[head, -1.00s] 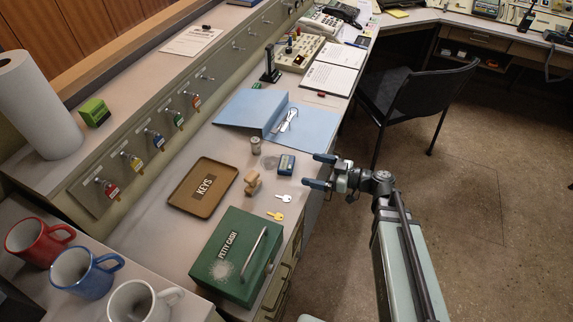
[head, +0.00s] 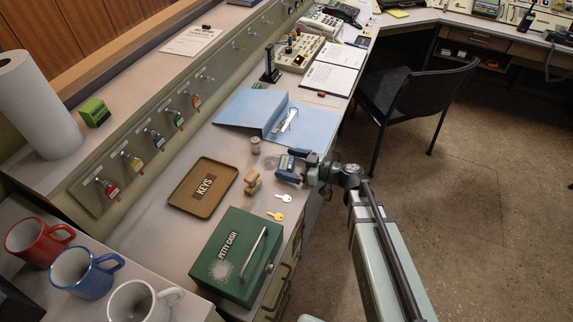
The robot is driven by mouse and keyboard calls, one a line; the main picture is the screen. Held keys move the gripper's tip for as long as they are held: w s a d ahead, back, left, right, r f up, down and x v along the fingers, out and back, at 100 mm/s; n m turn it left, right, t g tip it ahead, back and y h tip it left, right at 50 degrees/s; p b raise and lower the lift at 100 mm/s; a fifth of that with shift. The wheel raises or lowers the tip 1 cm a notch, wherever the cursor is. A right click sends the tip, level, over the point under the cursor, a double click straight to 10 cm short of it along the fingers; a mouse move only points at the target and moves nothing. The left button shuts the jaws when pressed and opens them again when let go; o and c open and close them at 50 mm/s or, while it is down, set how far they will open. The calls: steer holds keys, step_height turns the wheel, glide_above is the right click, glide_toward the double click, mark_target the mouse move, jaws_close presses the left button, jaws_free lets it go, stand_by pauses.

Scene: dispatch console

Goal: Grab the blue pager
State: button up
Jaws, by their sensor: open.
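The blue pager (head: 287,163) lies on the desk, to the right of a small metal tin and a wooden stamp. My gripper (head: 289,166) is open, with its two fingers reaching in from the right around the pager, one finger on the far side and one on the near side. The fingers hide part of the pager's edges. I cannot tell whether either finger touches it.
Near the pager stand the wooden stamp (head: 253,182), the small tin (head: 256,145), a silver key (head: 283,198) and a yellow key (head: 275,216). A blue folder (head: 245,108) lies behind, a brown keys tray (head: 203,208) left, a green cash box (head: 232,262) in front.

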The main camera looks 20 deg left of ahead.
steer(key=shift+a+f, duration=0.1)
steer(key=shift+a, duration=0.5)
steer(key=c, duration=0.8)
